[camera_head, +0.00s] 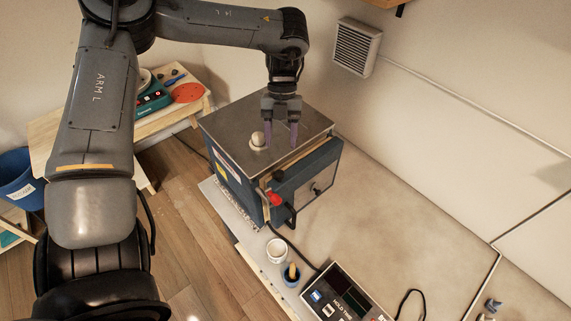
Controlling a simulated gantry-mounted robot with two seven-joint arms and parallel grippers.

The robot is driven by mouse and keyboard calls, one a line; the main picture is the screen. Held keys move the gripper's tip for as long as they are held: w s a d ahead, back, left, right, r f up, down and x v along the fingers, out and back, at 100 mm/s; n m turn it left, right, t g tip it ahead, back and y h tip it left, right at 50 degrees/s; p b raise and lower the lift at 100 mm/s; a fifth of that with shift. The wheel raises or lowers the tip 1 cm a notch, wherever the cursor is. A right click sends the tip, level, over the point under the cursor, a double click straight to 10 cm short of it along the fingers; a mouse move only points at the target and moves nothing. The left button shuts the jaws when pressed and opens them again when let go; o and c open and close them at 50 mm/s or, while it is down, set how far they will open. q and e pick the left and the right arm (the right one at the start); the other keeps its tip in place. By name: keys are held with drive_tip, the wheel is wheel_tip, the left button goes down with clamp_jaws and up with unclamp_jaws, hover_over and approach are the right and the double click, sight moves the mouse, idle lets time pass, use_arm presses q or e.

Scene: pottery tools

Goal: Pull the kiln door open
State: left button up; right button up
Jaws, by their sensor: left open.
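The kiln (235,121) is a blue box with a bare metal top, standing beside the wall. Its blue door (312,186) faces the lower right, with a small dark fitting in its middle. A tan strip shows between the door and the body; I cannot tell whether the door is ajar. A black handle (290,216) and a red knob (274,199) sit at the near corner. My left gripper (281,138) points down with its fingers apart and empty, over the front part of the kiln top. My right gripper does not show.
A pale plug (258,139) stands on the kiln top beside my left gripper. The bench surface (400,225) right of the kiln is clear. A wall vent (356,47) is behind.

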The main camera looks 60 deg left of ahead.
sight(279, 173)
use_arm(q)
drive_tip(key=p+x, duration=0.1)
drive_tip(key=x, duration=0.8)
drive_tip(key=shift+s, duration=0.15)
clamp_jaws()
